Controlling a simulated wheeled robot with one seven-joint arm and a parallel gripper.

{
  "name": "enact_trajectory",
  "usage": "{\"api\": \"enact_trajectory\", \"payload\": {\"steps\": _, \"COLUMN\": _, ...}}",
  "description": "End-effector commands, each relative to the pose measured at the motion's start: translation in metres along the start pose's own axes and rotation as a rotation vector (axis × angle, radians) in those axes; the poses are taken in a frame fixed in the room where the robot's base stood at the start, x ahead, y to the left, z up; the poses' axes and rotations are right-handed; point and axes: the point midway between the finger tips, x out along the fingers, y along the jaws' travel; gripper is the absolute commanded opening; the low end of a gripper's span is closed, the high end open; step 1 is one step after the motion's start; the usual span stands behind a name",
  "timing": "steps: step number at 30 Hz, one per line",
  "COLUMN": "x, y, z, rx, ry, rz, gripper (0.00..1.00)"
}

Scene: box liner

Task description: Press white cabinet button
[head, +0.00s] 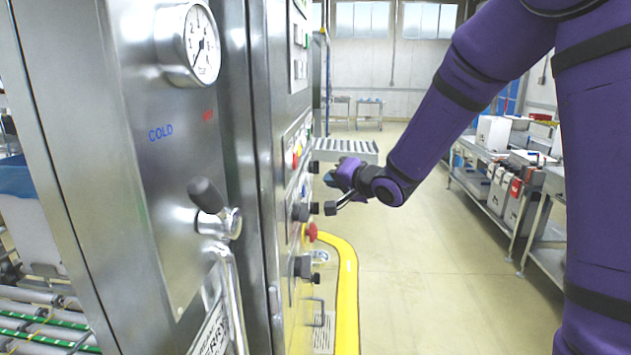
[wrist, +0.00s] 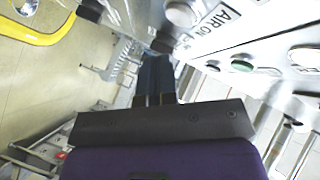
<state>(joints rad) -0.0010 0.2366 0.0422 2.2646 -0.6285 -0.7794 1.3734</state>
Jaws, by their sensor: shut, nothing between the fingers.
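The metal cabinet (head: 272,130) stands left of centre in the head view, its button panel seen at a steep angle. My gripper (head: 333,180) is in front of this panel at the end of my purple arm. In the wrist view my gripper (wrist: 155,68) is shut and empty, its dark fingers together. A white round button (wrist: 182,14) sits by the "AIR ON" label, above and right of the fingertips. A green button (wrist: 241,66) and another pale round button (wrist: 305,57) are further right. I cannot tell whether the fingertips touch the panel.
A red knob (head: 311,232) and black knobs (head: 301,212) stick out from the panel. A pressure gauge (head: 201,45) and a lever (head: 207,197) are nearer. Shelves (head: 490,190) stand at right; the floor between is clear.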

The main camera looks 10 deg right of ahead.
Motion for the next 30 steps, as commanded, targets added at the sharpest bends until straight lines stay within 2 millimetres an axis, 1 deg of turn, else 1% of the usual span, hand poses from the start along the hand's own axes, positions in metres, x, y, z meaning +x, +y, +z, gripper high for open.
{"api": "enact_trajectory", "payload": {"steps": 8, "x": 0.004, "y": -0.002, "z": 0.002, "rx": 0.000, "ry": -0.001, "rz": 0.000, "gripper": 0.00}}
{"api": "enact_trajectory", "payload": {"steps": 21, "x": 0.019, "y": -0.010, "z": 0.008, "rx": 0.000, "ry": 0.000, "rz": -0.001, "gripper": 0.00}}
{"api": "enact_trajectory", "payload": {"steps": 30, "x": 0.021, "y": -0.011, "z": 0.009, "rx": 0.000, "ry": 0.000, "rz": 0.000, "gripper": 0.00}}
